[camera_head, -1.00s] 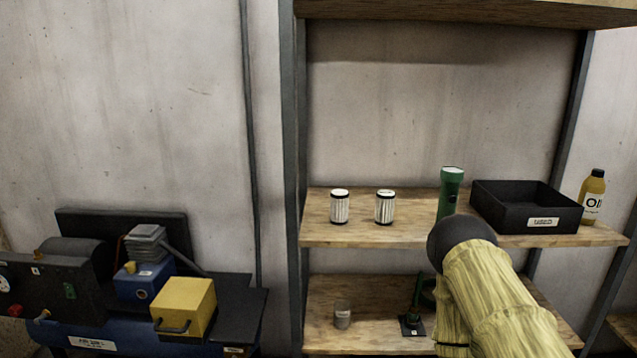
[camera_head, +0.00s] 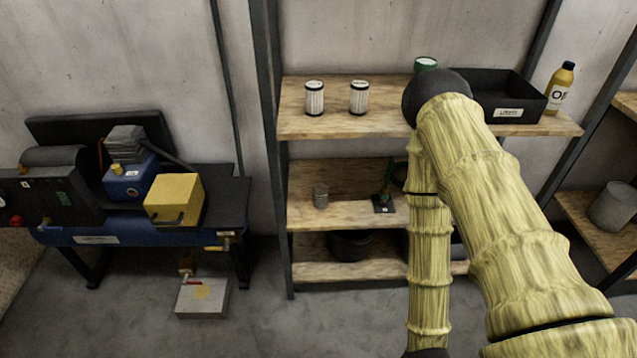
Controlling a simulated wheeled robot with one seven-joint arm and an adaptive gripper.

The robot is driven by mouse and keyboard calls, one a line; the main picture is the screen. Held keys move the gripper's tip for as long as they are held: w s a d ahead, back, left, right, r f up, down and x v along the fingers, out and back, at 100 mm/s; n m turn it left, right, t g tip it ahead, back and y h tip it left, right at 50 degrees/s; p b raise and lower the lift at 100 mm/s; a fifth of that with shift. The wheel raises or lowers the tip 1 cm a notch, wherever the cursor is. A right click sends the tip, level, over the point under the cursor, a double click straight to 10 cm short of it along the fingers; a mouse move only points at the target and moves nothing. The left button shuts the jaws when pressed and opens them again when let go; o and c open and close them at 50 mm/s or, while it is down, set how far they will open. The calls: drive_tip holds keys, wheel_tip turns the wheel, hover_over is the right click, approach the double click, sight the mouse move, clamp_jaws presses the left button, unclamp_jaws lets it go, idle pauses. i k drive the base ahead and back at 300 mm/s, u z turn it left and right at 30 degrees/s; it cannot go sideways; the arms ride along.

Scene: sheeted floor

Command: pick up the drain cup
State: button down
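A small grey cylindrical cup (camera_head: 320,196) stands upright on the middle shelf (camera_head: 340,215), left of a small green object on a dark base (camera_head: 385,200). It looks like the drain cup, but is too small to be sure. Nothing touches it. A larger grey round container (camera_head: 612,206) stands on a shelf at the far right. My yellowish, sleeved arm rises at the right, bends at a dark joint in front of the top shelf and drops to the bottom edge. My gripper is outside the picture.
The top shelf holds two white canisters (camera_head: 314,98), a black bin (camera_head: 510,98) and an oil bottle (camera_head: 560,88). A grey box (camera_head: 202,298) sits on otherwise open floor.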

sight(320, 190)
drive_tip(key=u, duration=0.45)
drive_tip(key=k, duration=1.15)
drive_tip(key=u, duration=0.9)
drive_tip(key=i, duration=1.5)
drive_tip(key=z, duration=1.4)
drive_tip(key=i, duration=0.6)
drive_tip(key=z, duration=0.6)
